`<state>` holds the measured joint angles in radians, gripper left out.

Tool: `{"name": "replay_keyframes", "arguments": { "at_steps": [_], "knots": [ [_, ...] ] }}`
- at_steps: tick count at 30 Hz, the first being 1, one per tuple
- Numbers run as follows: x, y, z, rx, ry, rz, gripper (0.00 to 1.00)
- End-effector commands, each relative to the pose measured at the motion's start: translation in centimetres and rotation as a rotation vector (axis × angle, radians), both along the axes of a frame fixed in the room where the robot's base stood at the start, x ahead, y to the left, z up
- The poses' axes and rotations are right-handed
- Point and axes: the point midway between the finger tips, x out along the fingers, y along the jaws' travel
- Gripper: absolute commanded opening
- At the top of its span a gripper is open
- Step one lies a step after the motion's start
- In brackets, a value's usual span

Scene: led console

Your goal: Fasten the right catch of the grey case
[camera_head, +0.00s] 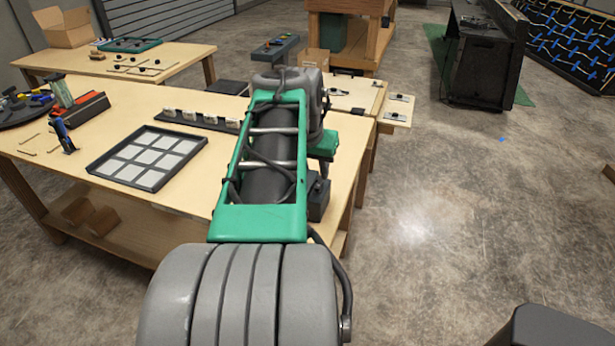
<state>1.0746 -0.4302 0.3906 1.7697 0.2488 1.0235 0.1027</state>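I cannot make out a grey case or its right catch for certain. My green and grey arm covers the middle of the view and the right part of the near bench (225,107), and may hide them. The end of my arm bends down by the bench's right edge. A dark block there, below a green part, seems to be my gripper (318,200). Its fingers cannot be made out, so I cannot tell whether it is open or shut, or touching anything.
A dark tray with pale square panels (148,158) and a dark strip with several light pieces (202,120) lie on the near bench. A red-and-dark toolbox (80,110) stands at left. Another bench (180,55) stands behind.

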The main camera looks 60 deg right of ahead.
Motion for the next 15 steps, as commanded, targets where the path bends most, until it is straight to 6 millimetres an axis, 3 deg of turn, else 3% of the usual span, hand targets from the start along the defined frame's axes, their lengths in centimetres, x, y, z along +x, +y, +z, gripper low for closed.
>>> {"name": "replay_keyframes", "arguments": {
  "at_steps": [9, 15],
  "knots": [
    [0.3, -2.0, -5.4, 0.005, 0.002, 0.001, 0.34],
    [0.4, -2.4, -6.0, 0.002, 0.001, 0.001, 0.34]
  ]
}}
